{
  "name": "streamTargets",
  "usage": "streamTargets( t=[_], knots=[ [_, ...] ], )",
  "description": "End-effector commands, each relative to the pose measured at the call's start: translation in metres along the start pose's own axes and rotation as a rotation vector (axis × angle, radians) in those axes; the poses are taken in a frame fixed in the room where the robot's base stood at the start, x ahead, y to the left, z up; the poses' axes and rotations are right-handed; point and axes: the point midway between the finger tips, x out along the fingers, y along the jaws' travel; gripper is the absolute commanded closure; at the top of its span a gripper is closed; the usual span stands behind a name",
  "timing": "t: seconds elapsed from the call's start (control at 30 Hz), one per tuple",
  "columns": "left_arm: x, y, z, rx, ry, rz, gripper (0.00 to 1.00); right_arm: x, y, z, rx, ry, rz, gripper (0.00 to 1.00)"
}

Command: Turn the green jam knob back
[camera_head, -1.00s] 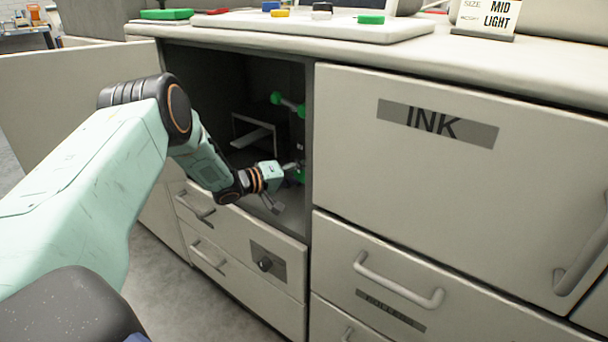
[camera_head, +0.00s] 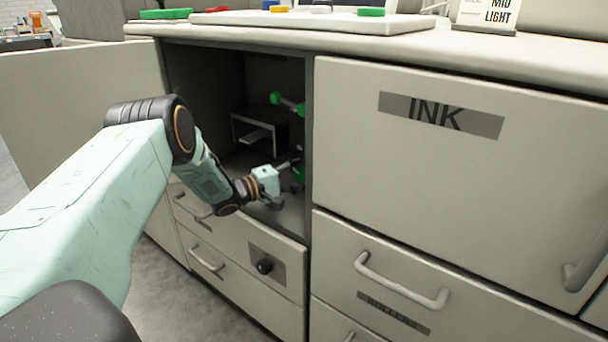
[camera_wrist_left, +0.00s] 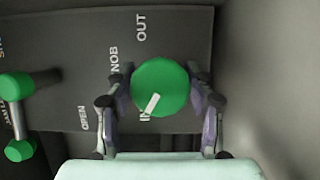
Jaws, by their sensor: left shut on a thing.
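The green jam knob (camera_wrist_left: 160,87) is round, with a white pointer mark, and sits on a dark panel (camera_wrist_left: 60,100) inside the open cabinet. In the left wrist view the pointer's lower end is near the partly covered word IN; OUT stands above the knob. My left gripper (camera_wrist_left: 162,98) has a finger on either side of the knob and is shut on it. My right gripper is in neither view.
A bar with green ends (camera_head: 288,103) is near the knob; it also shows in the left wrist view (camera_wrist_left: 18,118). A small shelf (camera_head: 258,130) stands deeper inside. The cabinet wall (camera_wrist_left: 265,80) is close at the right. Closed drawers (camera_head: 240,255) lie below.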

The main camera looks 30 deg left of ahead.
Motion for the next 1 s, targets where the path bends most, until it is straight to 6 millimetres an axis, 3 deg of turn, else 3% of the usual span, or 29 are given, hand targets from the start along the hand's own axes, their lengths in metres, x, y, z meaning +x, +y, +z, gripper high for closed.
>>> streamTargets(
  t=[0.3,0.33,0.57,0.87,1.0],
  knots=[
    [0.001,0.002,-0.001,-0.003,0.002,0.003,0.78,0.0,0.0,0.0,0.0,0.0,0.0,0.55],
    [0.001,0.002,-0.001,-0.003,0.002,0.004,0.44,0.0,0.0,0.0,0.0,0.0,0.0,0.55],
    [0.0,0.001,0.0,-0.002,0.001,0.002,0.25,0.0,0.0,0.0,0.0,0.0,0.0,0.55],
    [0.0,0.001,0.0,-0.002,0.001,0.001,0.23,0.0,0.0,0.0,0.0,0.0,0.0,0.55],
    [-0.01,0.001,-0.002,-0.003,0.005,0.001,0.23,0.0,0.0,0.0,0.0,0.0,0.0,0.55]
  ],
)
